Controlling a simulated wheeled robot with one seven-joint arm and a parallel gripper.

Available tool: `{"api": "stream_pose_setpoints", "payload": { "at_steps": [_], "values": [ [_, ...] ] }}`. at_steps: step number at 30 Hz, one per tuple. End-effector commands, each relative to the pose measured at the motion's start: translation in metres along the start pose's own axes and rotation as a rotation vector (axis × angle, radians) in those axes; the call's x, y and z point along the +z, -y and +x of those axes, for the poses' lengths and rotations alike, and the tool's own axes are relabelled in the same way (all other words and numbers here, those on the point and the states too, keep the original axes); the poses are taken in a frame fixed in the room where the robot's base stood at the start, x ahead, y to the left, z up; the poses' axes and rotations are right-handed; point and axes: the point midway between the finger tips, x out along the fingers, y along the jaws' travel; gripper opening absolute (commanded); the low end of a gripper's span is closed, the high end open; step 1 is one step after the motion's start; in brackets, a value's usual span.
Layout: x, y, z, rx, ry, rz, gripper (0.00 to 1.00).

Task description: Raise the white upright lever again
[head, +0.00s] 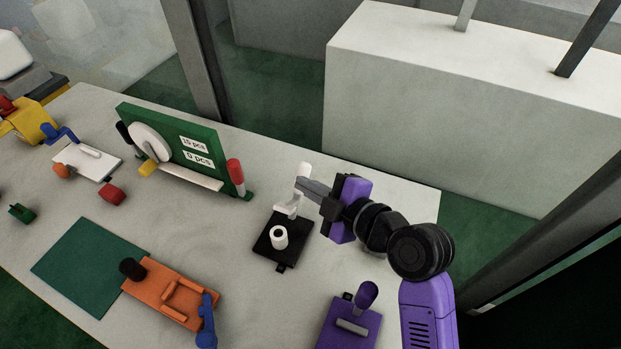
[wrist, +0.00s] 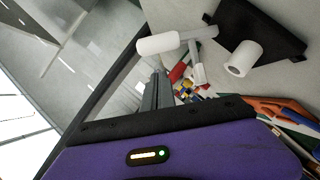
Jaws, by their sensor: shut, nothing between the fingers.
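The white lever (head: 303,171) stands up from the back of a black base plate (head: 267,249) near the middle of the table. A short white post (head: 279,238) stands at the front of the same plate. In the wrist view the lever's handle (wrist: 163,43), the post (wrist: 243,60) and the black plate (wrist: 263,32) show. My gripper (head: 301,184) is shut and empty, its fingertips at the lever's handle from the right. In the wrist view the fingers (wrist: 157,88) lie just below the handle; I cannot tell whether they touch it.
A green upright board (head: 178,148) with a red-handled lever (head: 236,172) stands left of the lever. An orange fixture (head: 165,295) and a purple fixture (head: 345,326) stand nearer the front. The tabletop right of the black plate is clear beneath my arm.

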Motion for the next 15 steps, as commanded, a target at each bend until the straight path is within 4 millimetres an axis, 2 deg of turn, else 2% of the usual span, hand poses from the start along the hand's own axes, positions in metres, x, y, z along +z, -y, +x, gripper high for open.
{"api": "stream_pose_setpoints", "payload": {
  "at_steps": [1, 6, 15],
  "values": [
    [0.009, -0.001, 0.005, 0.000, 0.005, 0.005, 0.00],
    [0.022, 0.000, 0.017, 0.000, 0.004, 0.004, 0.00],
    [0.028, 0.000, 0.022, 0.001, 0.004, 0.003, 0.00]
  ]
}}
